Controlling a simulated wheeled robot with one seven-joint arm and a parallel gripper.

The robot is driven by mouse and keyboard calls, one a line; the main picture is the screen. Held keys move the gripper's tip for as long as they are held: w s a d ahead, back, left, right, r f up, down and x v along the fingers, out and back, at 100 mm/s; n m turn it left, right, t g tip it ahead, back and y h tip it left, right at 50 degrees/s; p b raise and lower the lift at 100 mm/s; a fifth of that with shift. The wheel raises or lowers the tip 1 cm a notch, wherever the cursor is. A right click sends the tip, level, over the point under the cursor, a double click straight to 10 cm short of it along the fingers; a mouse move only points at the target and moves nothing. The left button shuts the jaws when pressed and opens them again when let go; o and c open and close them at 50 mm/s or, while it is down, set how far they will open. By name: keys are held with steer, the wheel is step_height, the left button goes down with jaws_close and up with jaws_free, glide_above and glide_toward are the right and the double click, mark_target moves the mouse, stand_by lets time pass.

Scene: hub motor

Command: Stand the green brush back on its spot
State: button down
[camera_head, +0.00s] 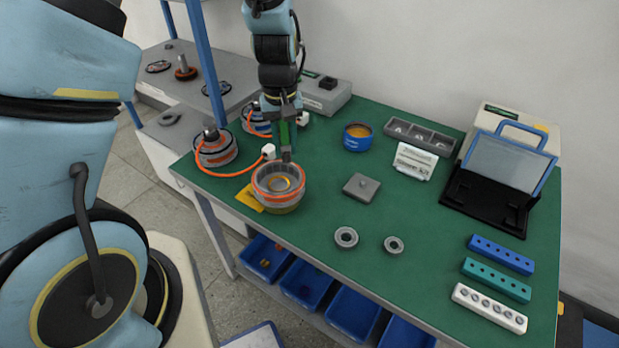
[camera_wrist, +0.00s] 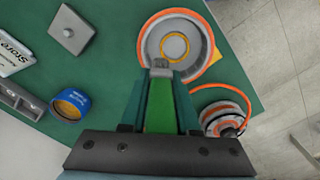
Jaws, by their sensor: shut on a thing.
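My gripper (camera_head: 285,118) is shut on the green brush (camera_head: 284,134) and holds it upright, tip down. In the wrist view the brush's green handle (camera_wrist: 160,117) lies between my two fingers, with its grey tip (camera_wrist: 160,66) pointing at the hub motor. The tip shows just behind the round hub motor (camera_head: 279,187) with its orange ring; I cannot tell whether they touch. A grey square plate (camera_head: 361,187) with a small knob on top lies to the right; it also shows in the wrist view (camera_wrist: 72,31). I cannot tell which place is the brush's spot.
Motors with orange cables (camera_head: 215,149) stand on the left. A blue tin (camera_head: 357,137), a grey compartment tray (camera_head: 419,137) and a white label stand (camera_head: 414,161) are behind the plate. Two grey rings (camera_head: 346,237) lie in front. The green table (camera_head: 420,285) is clear at front centre.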

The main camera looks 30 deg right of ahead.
steer(key=w+d+f+m+b, duration=0.2)
steer(key=d+f+m+b, duration=0.1)
steer(key=d+m+b, duration=0.75)
steer(key=shift+n, duration=0.95)
steer(key=f, duration=0.3)
steer(key=d+f, duration=0.1)
steer(key=f, duration=0.5)
steer(key=shift+w+d+p, duration=0.15)
steer(key=shift+w+p, duration=0.05)
steer(key=shift+p, duration=0.2)
steer(key=shift+f, duration=0.2)
steer(key=c, duration=0.7)
jaws_free()
steer(key=shift+o, duration=0.2)
steer(key=shift+r, duration=0.1)
step_height(320, 180, up, 12)
steer(key=b, duration=0.2)
steer(key=shift+b, duration=0.35)
